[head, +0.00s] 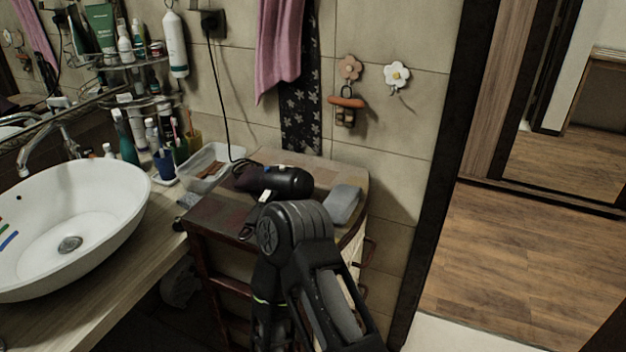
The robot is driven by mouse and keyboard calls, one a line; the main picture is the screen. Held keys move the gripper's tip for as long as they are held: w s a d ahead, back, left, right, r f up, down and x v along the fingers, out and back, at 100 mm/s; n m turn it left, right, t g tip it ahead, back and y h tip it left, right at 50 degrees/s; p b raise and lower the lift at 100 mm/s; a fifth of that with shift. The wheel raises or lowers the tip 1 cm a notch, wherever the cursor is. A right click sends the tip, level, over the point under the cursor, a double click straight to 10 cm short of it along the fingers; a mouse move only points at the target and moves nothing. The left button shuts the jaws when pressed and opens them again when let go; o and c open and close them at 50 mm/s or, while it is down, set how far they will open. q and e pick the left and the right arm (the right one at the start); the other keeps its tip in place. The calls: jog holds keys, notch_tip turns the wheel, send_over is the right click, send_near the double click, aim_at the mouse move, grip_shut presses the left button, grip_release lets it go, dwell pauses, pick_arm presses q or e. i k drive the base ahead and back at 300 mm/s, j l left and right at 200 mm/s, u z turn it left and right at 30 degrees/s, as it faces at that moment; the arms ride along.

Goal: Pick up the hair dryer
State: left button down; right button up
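The black hair dryer (288,181) lies on top of a small wooden cabinet (215,215). Its rounded body points right, and a black cord rises from its left side to a wall socket. My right arm comes in from the bottom, and its wrist covers the near part of the dryer and cabinet top. My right gripper (256,214) is at the near left side of the dryer, mostly hidden behind the wrist. I cannot tell whether its fingers touch or hold the dryer. My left gripper is not in view.
A grey-blue box (343,204) sits right of the dryer. A clear plastic tray (207,165) is behind left. The white basin (75,225) and several bottles are on the left. The tiled wall stands close behind; open wooden floor (530,270) is at right.

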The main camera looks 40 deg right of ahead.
aim_at(295, 183)
jog(key=l+z, duration=0.4)
jog(key=k+l+z, duration=0.1)
jog(key=z, duration=0.25)
jog(key=l+z, duration=0.4)
